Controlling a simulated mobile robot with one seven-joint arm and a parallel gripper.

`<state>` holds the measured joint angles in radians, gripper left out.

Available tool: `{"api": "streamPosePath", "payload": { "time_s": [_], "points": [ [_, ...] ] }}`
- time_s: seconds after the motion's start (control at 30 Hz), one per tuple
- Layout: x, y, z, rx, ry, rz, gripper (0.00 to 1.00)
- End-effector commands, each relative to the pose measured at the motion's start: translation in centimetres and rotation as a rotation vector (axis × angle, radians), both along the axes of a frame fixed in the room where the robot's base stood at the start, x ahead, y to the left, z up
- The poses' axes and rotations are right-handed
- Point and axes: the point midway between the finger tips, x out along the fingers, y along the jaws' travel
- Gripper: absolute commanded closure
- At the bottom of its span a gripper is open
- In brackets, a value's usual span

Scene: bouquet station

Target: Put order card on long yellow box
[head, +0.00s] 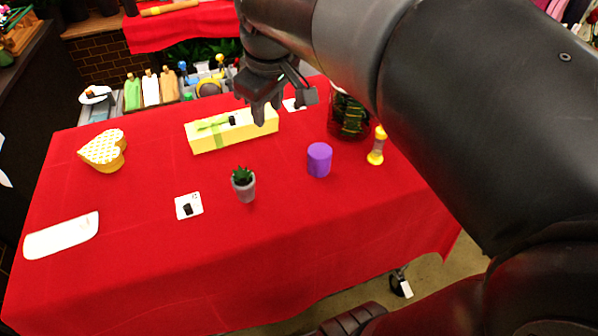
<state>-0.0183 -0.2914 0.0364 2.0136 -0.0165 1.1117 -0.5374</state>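The long yellow box (207,140) lies on the red table, tied with a green ribbon, with a small dark item on its top. A white card (188,205) with a dark mark or clip lies flat on the table in front of the box. Another white card (291,105) lies behind the box's right end, partly hidden by my gripper. I cannot tell which one is the order card. My gripper (287,101) points down near the box's right end and partly covers it. Its fingers look spread, with nothing visible held between them.
A heart-shaped box (102,150), white paper (62,236), potted plant (244,187), purple cylinder (319,160), yellow hourglass-like item (376,147) and dark glass jar (347,118) stand around the red table (140,270). The front is mostly clear. My arm hides the right side.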

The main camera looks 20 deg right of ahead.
Motion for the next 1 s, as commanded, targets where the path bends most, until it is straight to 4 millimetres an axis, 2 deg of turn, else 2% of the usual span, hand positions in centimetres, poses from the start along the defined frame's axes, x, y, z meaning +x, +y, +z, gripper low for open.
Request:
{"api": "streamPosePath", "payload": {
  "time_s": [0.03, 0.2, 0.4, 0.6, 1.0],
  "points": [
    [-2.0, -0.3, -0.4, 0.020, -0.024, -0.060, 0.65],
    [-7.5, -1.2, -2.8, 0.102, -0.093, -0.268, 0.65],
    [-12.2, -1.8, -5.9, 0.194, -0.155, -0.461, 0.65],
    [-13.9, -1.9, -7.5, 0.239, -0.180, -0.544, 0.65],
    [-14.0, -1.9, -7.6, 0.242, -0.180, -0.550, 0.65]
  ]
}}
